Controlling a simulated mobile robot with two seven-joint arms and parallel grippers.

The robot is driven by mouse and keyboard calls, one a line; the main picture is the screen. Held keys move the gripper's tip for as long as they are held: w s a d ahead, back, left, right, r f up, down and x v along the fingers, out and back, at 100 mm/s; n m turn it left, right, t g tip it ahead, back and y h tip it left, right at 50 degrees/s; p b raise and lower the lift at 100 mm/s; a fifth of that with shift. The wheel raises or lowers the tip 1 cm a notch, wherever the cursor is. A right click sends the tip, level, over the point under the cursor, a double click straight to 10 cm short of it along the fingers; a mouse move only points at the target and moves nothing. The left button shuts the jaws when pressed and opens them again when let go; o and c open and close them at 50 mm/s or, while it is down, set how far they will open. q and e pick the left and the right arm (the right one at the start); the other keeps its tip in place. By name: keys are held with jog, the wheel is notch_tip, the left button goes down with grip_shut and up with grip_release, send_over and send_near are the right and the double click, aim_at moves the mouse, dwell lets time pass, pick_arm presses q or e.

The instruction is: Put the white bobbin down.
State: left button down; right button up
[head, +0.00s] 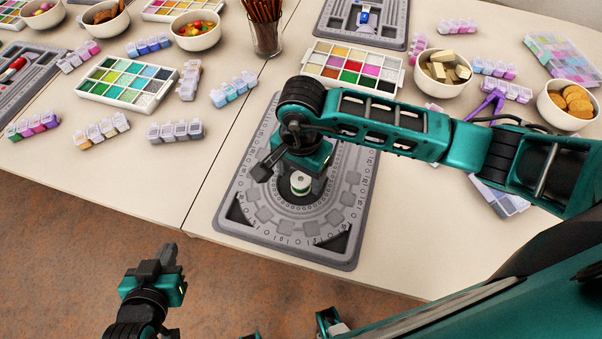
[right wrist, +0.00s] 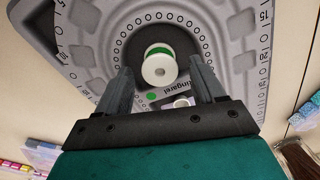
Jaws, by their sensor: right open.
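The white bobbin (head: 300,183), wound with green, stands on the grey bead board (head: 347,235). In the right wrist view the bobbin (right wrist: 159,67) shows its pale round end, over the dark patch in the middle of the board. My right gripper (head: 292,172) is over the board at the bobbin. In the right wrist view my right gripper (right wrist: 161,72) is open, with one finger on each side of the bobbin and visible gaps between. My left gripper (head: 165,258) is off the table over the brown floor, with nothing visible in it; its jaw gap is unclear.
A paint-like bead palette (head: 352,67) and a cup of brown sticks (head: 264,27) stand behind the board. A bowl of pale blocks (head: 442,72) and a bowl of biscuits (head: 570,104) stand to the right. Bare table lies left of the board.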

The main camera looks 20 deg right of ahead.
aim_at(301, 179)
notch_tip(301, 179, up, 11)
jog(key=shift+f, duration=0.2)
dwell(0.6)
